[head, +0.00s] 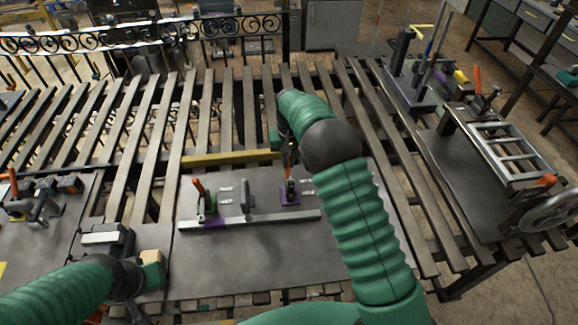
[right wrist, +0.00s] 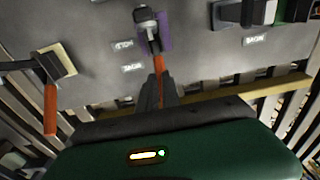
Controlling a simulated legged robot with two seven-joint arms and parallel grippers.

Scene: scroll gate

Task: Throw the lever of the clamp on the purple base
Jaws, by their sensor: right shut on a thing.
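The clamp on the purple base (head: 289,199) stands on a grey plate at the middle of the bench. Its orange lever (head: 287,168) stands up towards my right gripper (head: 286,150). In the right wrist view the purple base (right wrist: 166,32) is at the top, and the orange lever (right wrist: 158,66) runs down between my fingers. My right gripper (right wrist: 157,92) is shut on this lever; its fingertips partly hide the lever's end. My left gripper (head: 146,276) is at the lower left, away from the clamp; its jaws do not show clearly.
Another orange-handled clamp (right wrist: 50,105) is close by in the right wrist view. A metal bar (head: 250,219) lies in front, and a wooden strip (head: 230,158) behind.

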